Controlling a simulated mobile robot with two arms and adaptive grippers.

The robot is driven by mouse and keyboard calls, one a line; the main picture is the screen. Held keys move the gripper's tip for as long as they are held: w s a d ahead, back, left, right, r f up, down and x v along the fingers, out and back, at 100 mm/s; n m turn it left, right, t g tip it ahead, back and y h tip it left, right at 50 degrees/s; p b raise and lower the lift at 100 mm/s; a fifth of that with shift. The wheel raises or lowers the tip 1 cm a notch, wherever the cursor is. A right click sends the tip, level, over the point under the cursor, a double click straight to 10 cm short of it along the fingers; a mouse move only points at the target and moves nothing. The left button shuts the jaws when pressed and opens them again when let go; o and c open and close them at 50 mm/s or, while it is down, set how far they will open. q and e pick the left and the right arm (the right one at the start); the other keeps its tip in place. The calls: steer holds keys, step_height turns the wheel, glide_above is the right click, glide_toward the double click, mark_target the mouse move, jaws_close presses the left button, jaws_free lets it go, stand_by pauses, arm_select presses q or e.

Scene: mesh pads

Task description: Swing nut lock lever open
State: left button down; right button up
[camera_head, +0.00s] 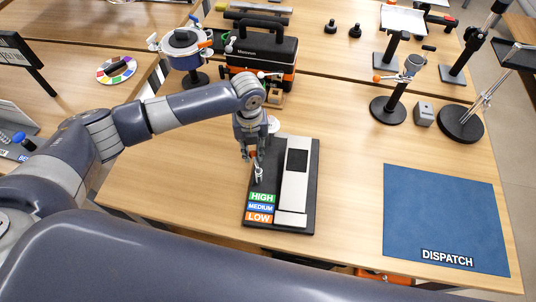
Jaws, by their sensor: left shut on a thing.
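My left gripper (253,158) points down over the left side of a black base (308,222). It is shut on a small silver upright part (258,174) of that base, and its fingers hide most of the grip. The base carries a long silver-grey block (294,190) with a dark square screen, and HIGH, MEDIUM and LOW labels (261,207). I cannot clearly tell which part is the nut lock lever. A dark stand (390,108) at the back right has an orange-tipped handle (378,78). My right gripper is not in view.
A blue DISPATCH mat (440,215) lies empty at the right. A small grey block (423,113) and another round-based stand (460,123) are behind it. A black and orange case (262,52) and a pot-like device (182,45) stand at the back.

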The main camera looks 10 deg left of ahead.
arm_select(q)
steer(key=shift+a, duration=0.15)
steer(key=shift+s+a+p, duration=0.5)
steer(key=shift+a+p, duration=0.05)
steer(key=shift+p, duration=0.2)
steer(key=c, duration=2.4)
jaws_free()
steer(key=shift+s+a, duration=0.1)
steer(key=shift+a, duration=0.05)
steer(key=c, duration=2.3)
jaws_free()
steer(key=shift+s+a+f, duration=0.15)
steer(key=shift+s, duration=0.05)
steer(key=o, duration=1.1)
steer(key=shift+s, duration=0.1)
